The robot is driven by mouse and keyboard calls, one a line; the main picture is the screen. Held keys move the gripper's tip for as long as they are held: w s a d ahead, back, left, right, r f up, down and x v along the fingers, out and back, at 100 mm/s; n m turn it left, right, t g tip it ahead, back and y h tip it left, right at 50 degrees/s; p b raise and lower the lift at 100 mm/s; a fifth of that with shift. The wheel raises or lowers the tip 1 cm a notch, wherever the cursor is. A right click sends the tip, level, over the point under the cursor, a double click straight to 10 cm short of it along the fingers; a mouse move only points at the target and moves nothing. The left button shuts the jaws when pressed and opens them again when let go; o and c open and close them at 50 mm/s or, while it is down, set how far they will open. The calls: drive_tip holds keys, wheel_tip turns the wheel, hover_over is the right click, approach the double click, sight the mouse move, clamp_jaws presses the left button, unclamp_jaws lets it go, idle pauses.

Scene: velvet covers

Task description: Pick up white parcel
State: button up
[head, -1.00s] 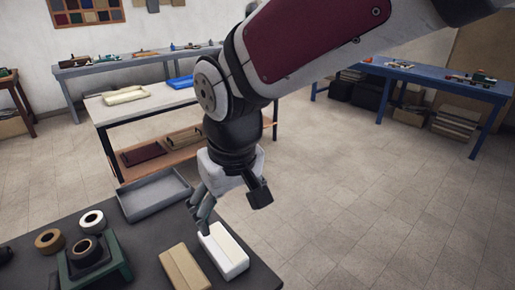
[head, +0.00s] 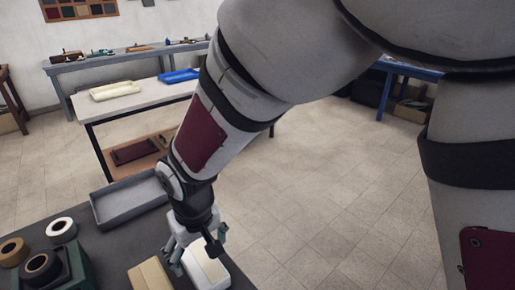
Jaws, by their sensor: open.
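The white parcel (head: 208,270) is a small white box on the dark table, near its right edge at the bottom of the head view. My gripper (head: 193,268) is open and points down at the parcel. Its fingers are low at the parcel's left and far side and cover part of it. I cannot tell whether they touch it. The parcel rests on the table.
A tan box (head: 150,274) lies close to the left of the parcel. A grey tray (head: 128,208) sits behind. Tape rolls (head: 61,230) and a green dispenser (head: 80,268) stand at left. Open floor (head: 310,210) lies to the right.

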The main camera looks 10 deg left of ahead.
sight(200, 259)
drive_tip(key=shift+w+a+f+b, duration=0.1)
drive_tip(key=shift+a+f, duration=0.05)
drive_tip(key=shift+f, duration=0.8)
drive_tip(key=shift+w+a+f+b, duration=0.1)
drive_tip(key=shift+f, duration=0.85)
drive_tip(key=shift+w+a+f+b, duration=0.1)
drive_tip(key=shift+a+f, duration=0.05)
drive_tip(key=shift+f, duration=0.8)
drive_tip(key=c, duration=1.5)
